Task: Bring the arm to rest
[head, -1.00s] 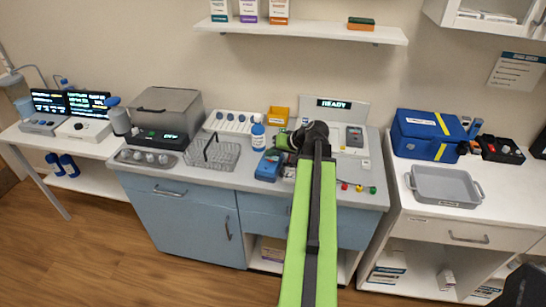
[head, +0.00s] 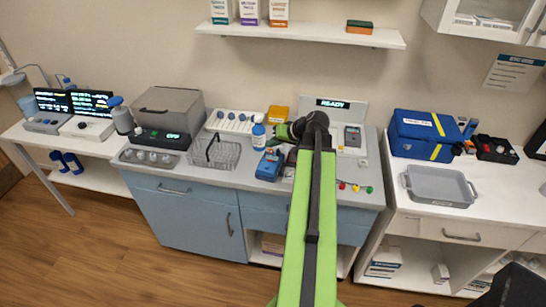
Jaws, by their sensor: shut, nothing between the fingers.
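My arm, a long green link with a black strip, reaches from the bottom of the head view up over the middle counter. My gripper (head: 284,132) is at its far end, beyond the dark joint, and points left. It is shut, with no object seen in it. It hangs above the counter just behind a blue handheld device (head: 269,165) and near a white bottle with a blue cap (head: 258,137). The fingertips are small and partly blend with the things behind them.
A wire basket (head: 215,154) stands left of the gripper, and a yellow bin (head: 277,114) behind it. A display panel reading READY (head: 334,112) is at the back. A blue case (head: 424,134) and grey tray (head: 440,186) stand on the right counter. A shelf (head: 300,36) hangs above.

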